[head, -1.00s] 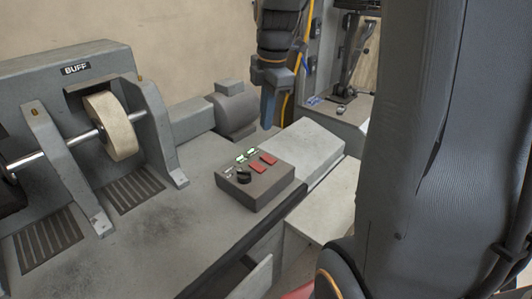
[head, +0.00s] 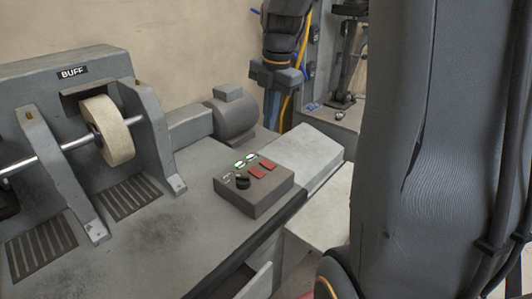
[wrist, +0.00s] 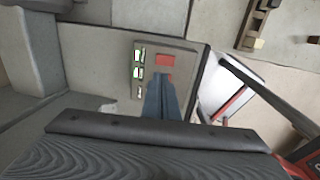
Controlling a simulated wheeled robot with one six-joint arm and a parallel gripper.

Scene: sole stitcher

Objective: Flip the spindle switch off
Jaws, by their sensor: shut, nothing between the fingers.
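The control box (head: 252,197) is a small grey-brown block on the machine bench. Labels are too small to read, so I cannot tell which rocker is the spindle's. My gripper (head: 271,122) is shut and empty, fingers pointing down, seen above and behind the box.
The buffing wheel (head: 107,130) on its shaft and the grey motor (head: 231,119) stand at left and behind. A pale sloped cover (head: 305,150) lies right of the box. My own arm fills the right of the head view. The bench left of the box is clear.

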